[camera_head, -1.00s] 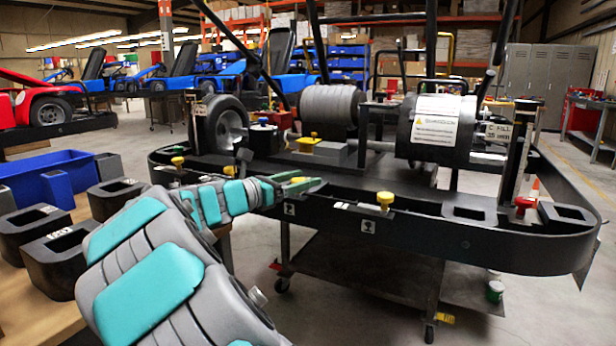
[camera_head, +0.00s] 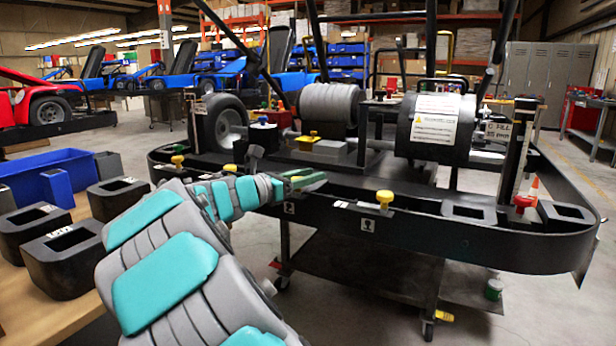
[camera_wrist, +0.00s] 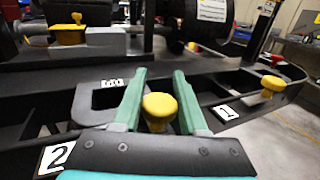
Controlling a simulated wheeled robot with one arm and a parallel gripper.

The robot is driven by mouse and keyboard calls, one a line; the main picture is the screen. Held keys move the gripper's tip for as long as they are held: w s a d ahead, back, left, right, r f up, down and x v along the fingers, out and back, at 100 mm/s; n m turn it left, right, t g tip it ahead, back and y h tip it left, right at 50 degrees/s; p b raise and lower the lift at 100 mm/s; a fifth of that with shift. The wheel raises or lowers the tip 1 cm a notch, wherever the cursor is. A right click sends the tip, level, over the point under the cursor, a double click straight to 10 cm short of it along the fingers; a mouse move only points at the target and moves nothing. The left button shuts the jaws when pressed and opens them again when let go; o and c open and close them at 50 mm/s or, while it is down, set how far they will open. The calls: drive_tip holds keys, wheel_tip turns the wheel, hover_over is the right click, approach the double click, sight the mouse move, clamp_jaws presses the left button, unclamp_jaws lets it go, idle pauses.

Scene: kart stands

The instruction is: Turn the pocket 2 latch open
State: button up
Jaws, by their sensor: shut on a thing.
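The pocket 2 latch shows in the wrist view as a round yellow knob (camera_wrist: 160,107) between the two green fingers of my gripper (camera_wrist: 158,100). My gripper is shut on this knob. A white label "2" (camera_wrist: 57,157) is on the rail to the left. A dark block with a pocket opening (camera_wrist: 97,97) lies just beyond the left finger.
Another yellow knob (camera_head: 385,198) stands on the rail to the right, and one (camera_head: 178,160) to the left. A red knob (camera_head: 522,203) is at the right end. Black holders (camera_head: 62,266) sit on the table at left. A grey drum and wheel stand behind.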

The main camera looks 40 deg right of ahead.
clamp_jaws()
